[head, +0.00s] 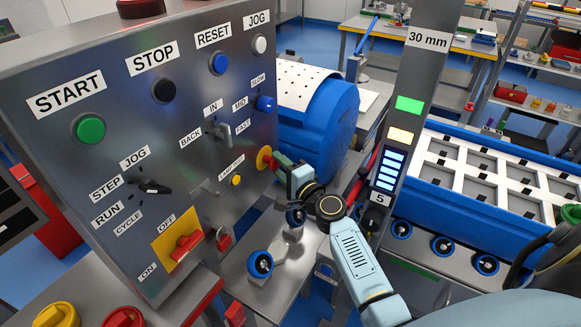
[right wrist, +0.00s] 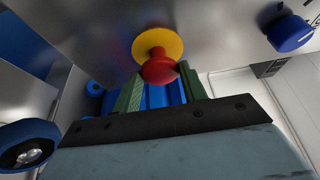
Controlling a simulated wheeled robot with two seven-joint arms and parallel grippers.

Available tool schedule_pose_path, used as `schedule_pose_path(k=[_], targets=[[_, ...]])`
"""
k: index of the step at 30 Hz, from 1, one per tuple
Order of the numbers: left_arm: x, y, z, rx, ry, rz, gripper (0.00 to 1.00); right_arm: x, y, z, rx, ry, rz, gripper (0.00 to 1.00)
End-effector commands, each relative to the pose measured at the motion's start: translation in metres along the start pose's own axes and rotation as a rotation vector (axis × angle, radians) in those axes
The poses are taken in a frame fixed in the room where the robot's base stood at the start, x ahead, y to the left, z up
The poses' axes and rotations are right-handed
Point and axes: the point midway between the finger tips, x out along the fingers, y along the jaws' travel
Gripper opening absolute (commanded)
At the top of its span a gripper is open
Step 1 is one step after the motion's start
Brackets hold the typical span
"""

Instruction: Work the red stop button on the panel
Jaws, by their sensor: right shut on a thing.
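The red stop button (head: 265,157) is a round red head on a yellow collar, low on the right edge of the grey control panel (head: 185,90). In the right wrist view the red button (right wrist: 160,70) stands out from its yellow collar (right wrist: 157,42). My right gripper (head: 279,165) is at the button from the right. Its two green fingers (right wrist: 160,78) lie on either side of the red head, shut on it. The gripper partly hides the button in the head view. My left gripper is not in view.
The panel also carries a green START button (head: 89,128), a black STOP button (head: 164,90), a blue knob (head: 265,103) and a red switch on a yellow plate (head: 184,245). A blue drum (head: 325,120) stands close behind my right gripper. A grey post (head: 415,95) rises to the right.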

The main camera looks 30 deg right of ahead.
Motion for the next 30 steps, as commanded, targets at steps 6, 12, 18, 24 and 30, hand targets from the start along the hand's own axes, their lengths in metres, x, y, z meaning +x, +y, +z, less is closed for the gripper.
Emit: schedule_pose_path(k=[6,12,18,24,30], targets=[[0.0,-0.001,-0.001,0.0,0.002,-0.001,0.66,-0.001,0.002,-0.003,-0.001,0.006,0.004,0.01],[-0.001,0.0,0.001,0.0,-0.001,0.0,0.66,-0.002,0.002,-0.003,-0.001,0.006,0.004,0.64],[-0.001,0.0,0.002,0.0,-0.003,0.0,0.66,-0.001,0.001,-0.003,-0.001,0.005,0.003,0.64],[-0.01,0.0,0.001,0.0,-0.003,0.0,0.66,-0.001,-0.012,-0.003,-0.002,0.005,0.003,0.64],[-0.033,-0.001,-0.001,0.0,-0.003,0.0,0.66,-0.001,-0.051,-0.003,-0.003,0.005,-0.004,0.64]])
